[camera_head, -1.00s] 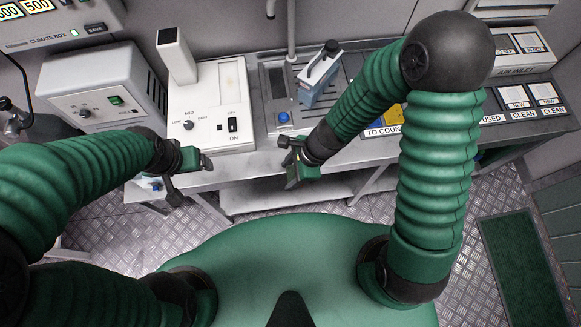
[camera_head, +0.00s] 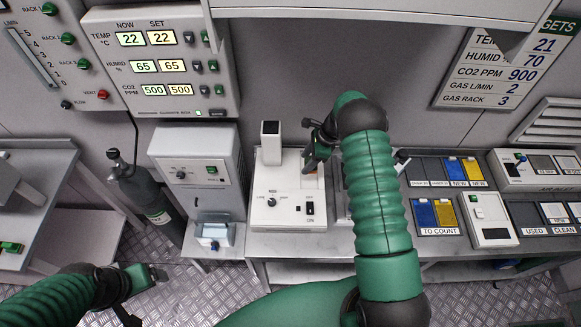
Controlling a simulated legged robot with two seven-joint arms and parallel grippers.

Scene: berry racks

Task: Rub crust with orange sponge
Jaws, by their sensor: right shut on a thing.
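My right gripper (camera_head: 313,151) is over the right part of the white bench device (camera_head: 284,220), beside its pale square column (camera_head: 270,143). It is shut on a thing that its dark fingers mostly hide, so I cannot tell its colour. A small brownish patch (camera_head: 309,168) shows on the device just below the fingers; I cannot tell whether it is the crust. I cannot make out an orange sponge. My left gripper (camera_head: 146,296) is low at the left above the floor, with its fingers apart and nothing visible between them.
A grey cabinet (camera_head: 203,172) and a gas cylinder (camera_head: 146,190) stand left of the device. Slide panels with blue and yellow cards (camera_head: 435,214) lie to the right. A shelf or hood (camera_head: 370,9) overhangs the top. My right arm covers the bench behind it.

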